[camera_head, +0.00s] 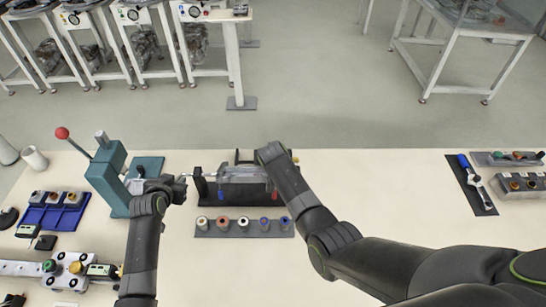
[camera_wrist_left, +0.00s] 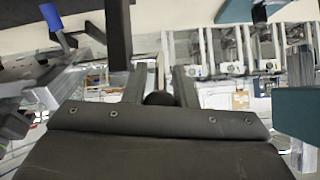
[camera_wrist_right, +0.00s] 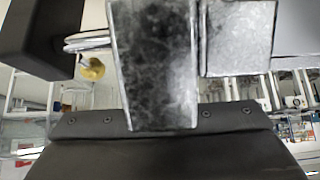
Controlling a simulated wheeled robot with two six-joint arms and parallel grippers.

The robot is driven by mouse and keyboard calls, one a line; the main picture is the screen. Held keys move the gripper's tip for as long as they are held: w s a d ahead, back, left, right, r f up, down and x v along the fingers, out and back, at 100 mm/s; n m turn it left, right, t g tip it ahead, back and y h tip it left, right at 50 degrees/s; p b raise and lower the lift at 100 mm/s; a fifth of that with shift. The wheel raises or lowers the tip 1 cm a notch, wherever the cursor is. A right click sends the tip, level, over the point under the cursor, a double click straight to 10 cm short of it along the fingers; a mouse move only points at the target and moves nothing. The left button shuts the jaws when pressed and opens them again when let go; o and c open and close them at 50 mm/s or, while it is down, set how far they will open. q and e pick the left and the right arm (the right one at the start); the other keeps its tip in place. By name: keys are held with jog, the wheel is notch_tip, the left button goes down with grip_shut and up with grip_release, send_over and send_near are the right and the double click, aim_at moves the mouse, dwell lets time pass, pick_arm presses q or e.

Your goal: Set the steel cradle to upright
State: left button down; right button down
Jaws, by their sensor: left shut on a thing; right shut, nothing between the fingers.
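The steel cradle (camera_head: 243,174) is a grey metal piece slung between dark uprights of a black stand (camera_head: 203,187) in the middle of the bench. I cannot tell its exact tilt. My left gripper (camera_head: 181,187) is at the left end of the stand, beside a thin shaft. In the left wrist view its fingers are shut on a round black knob (camera_wrist_left: 158,98). My right arm covers the cradle's right end. My right gripper's body (camera_wrist_right: 160,140) shows in the right wrist view, with the cradle's steel (camera_wrist_right: 155,70) close before it, hiding the fingers.
A rack of several coloured rollers (camera_head: 244,228) lies in front of the stand. A teal lever press (camera_head: 108,178) with a red knob stands left, near a blue tray (camera_head: 52,212). A blue-handled tool (camera_head: 472,175) lies right. The bench between is clear.

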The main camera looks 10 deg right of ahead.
jog(key=shift+s+f+g, duration=0.3)
jog(key=shift+f, duration=0.2)
pick_arm(q)
jog(key=c, duration=1.2)
grip_release()
